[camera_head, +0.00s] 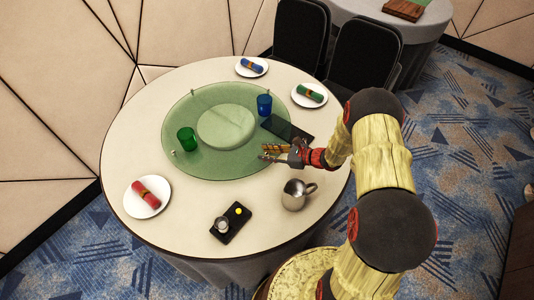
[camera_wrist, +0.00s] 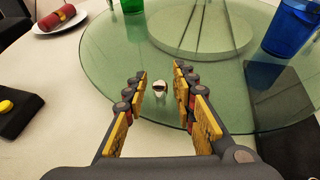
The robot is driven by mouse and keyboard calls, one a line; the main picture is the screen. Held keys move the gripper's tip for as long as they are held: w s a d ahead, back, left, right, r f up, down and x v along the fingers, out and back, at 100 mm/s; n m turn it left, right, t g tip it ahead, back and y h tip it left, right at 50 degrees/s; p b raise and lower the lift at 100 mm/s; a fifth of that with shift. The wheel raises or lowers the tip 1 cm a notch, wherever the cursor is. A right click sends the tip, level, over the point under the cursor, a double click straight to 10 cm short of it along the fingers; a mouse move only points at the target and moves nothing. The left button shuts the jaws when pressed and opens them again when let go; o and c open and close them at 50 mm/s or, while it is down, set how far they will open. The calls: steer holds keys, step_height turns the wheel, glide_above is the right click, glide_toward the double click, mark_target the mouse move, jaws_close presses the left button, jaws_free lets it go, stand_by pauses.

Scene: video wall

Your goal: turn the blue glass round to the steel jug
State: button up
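The blue glass (camera_head: 264,105) stands on the green glass turntable (camera_head: 210,170), near its far right rim. It also shows at the right of the wrist view (camera_wrist: 288,30). The steel jug (camera_head: 297,195) stands on the table, off the turntable, towards the near right; it is out of the wrist view. My gripper (camera_head: 274,153) is at the turntable's right rim, between the blue glass and the jug. Its fingers (camera_wrist: 162,74) are apart and empty. A small shiny knob (camera_wrist: 160,88) on the rim shows between the fingers; I cannot tell whether they touch it.
A green glass (camera_head: 187,139) stands at the turntable's left. A dark slab (camera_head: 287,129) lies right of the turntable. A black tray (camera_head: 231,223) is at the near side. Plates with a red (camera_head: 146,205), a blue (camera_head: 244,72) and a green napkin (camera_head: 299,98) lie around the table.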

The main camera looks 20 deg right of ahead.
steer(key=shift+c, duration=1.2)
steer(key=c, duration=0.4)
